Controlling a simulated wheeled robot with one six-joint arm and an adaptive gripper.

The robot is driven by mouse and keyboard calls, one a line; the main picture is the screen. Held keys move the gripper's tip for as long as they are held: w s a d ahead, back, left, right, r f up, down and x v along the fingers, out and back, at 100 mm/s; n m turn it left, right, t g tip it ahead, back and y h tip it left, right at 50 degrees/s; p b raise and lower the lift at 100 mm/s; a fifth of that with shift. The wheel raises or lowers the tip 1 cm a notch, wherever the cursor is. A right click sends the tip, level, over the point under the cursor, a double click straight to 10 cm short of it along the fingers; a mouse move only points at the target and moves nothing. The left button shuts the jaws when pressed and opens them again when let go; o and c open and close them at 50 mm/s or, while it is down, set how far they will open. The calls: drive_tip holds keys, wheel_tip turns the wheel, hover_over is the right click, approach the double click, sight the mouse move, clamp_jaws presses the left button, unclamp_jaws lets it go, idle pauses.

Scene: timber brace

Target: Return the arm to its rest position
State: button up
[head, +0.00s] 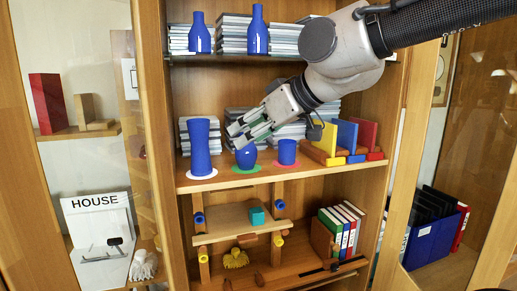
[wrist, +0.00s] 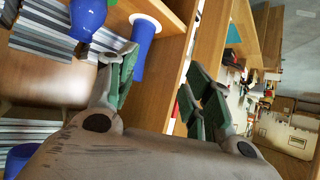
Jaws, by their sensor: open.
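My gripper (head: 250,128) is open and empty in the head view, in front of the cabinet's middle shelf (head: 240,179). Its fingers point down and left, just above and in front of a round blue vase (head: 246,157). In the wrist view my gripper (wrist: 165,85) shows its green-padded fingers spread apart with nothing between them. My arm comes in from the upper right. A tall blue vase (head: 201,150) stands left of the fingers and shows in the wrist view (wrist: 143,48). A small blue cup (head: 287,152) stands to the right.
Blue, yellow and red blocks (head: 345,138) stand right on the shelf. Below is a timber frame with a board (head: 225,221) carrying a teal cube (head: 257,216). Blue bottles (head: 257,32) stand on the top shelf. Open glass doors (head: 150,110) flank the cabinet.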

drive_tip(key=s+d+f+m+g+h, duration=0.1)
drive_tip(key=s+d+f+h, duration=0.15)
drive_tip(key=d, duration=0.45)
drive_tip(key=s+d+f+m+g+h, duration=0.1)
drive_tip(key=d+f+m, duration=0.1)
drive_tip(key=d+f, duration=0.3)
drive_tip(key=s+d+f+m+h, duration=0.1)
drive_tip(key=s+d+f+h, duration=0.15)
drive_tip(key=d, duration=0.55)
drive_tip(key=s+d+f+m+h, duration=0.1)
drive_tip(key=s+d+m, duration=0.2)
drive_tip(key=d, duration=0.6)
drive_tip(key=s+d+f+m+h, duration=0.2)
drive_tip(key=s+d, duration=0.3)
drive_tip(key=d, duration=0.4)
drive_tip(key=shift+m+g, duration=0.3)
drive_tip(key=shift+m, duration=0.6)
